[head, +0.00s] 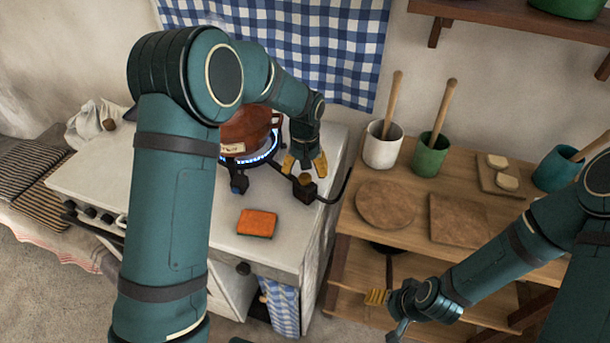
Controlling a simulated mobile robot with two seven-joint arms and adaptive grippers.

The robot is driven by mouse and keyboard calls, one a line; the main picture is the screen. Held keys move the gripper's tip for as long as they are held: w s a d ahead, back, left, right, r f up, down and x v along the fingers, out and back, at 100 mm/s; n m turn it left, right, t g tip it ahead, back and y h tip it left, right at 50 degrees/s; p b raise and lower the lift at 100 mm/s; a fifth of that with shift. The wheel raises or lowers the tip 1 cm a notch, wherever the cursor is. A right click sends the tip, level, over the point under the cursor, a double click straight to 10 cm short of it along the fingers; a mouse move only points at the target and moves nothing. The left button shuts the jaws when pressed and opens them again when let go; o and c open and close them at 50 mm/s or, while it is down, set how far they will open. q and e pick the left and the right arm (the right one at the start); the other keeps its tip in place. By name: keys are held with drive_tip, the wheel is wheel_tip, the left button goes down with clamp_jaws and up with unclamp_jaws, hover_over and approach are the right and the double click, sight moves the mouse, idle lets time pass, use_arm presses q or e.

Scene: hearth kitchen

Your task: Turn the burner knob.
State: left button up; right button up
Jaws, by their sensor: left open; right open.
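The burner (268,158) sits on the white counter with a ring of blue flame showing under a brown pot (246,130). A small brown knob (304,179) sits on a dark block at the burner's right front. My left gripper (304,167) is open, its yellow fingers pointing down just above and behind the knob. I cannot tell whether they touch it. A dark blue part (239,182) stands at the burner's front left. My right gripper (384,313) is low at the front of the wooden shelf unit, away from the burner; its fingers show only partly.
An orange sponge (257,223) lies on the counter (205,235) in front of the burner. A white pot (382,147) and a green pot (430,156) stand on the wooden unit at right, near round and square boards. My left arm hides part of the counter.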

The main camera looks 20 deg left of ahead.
sight(305, 176)
use_arm(q)
wheel_tip(305, 176, up, 9)
idle(0.3)
drive_tip(key=shift+d, duration=0.1)
idle(0.4)
